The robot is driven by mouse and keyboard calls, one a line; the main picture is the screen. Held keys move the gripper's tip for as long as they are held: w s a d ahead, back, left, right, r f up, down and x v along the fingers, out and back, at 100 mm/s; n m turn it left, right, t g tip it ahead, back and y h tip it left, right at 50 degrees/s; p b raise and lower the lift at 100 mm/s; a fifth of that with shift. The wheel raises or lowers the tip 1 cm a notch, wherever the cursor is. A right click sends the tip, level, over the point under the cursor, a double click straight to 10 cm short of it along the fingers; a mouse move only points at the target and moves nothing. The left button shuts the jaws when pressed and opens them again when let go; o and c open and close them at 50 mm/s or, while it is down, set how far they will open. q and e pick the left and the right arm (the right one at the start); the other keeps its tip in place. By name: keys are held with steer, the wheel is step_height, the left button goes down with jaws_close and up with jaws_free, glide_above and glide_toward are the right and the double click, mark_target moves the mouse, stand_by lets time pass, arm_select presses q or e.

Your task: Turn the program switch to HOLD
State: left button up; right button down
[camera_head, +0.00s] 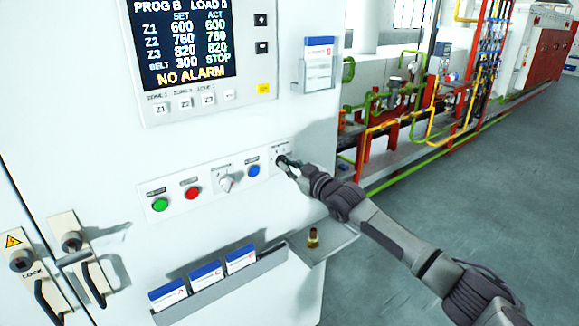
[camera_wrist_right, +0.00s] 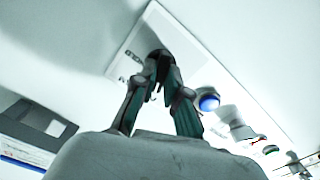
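The control panel strip (camera_head: 205,188) on the white cabinet has a row of controls. At its right end is a dark rotary knob under a small label that I cannot read; I take it for the program switch. My right gripper (camera_head: 285,163) is at this knob and largely covers it in the head view. In the right wrist view the fingers (camera_wrist_right: 162,75) close in on both sides of the dark knob (camera_wrist_right: 158,54) and appear to grip it. The knob's pointer direction is hidden. My left gripper is not in view.
Beside the knob are a blue button (camera_head: 253,171), a pale rotary switch (camera_head: 226,183), a red button (camera_head: 191,193) and a green button (camera_head: 160,204). Below, a small shelf (camera_head: 335,238) carries a brass piece (camera_head: 313,238). The display (camera_head: 185,45) reads NO ALARM.

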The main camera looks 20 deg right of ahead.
stand_by(0.4)
steer(key=shift+d+f+m+b, duration=0.1)
steer(key=shift+m+b, duration=0.2)
steer(key=shift+m, duration=8.6)
steer(key=c, duration=1.2)
jaws_free()
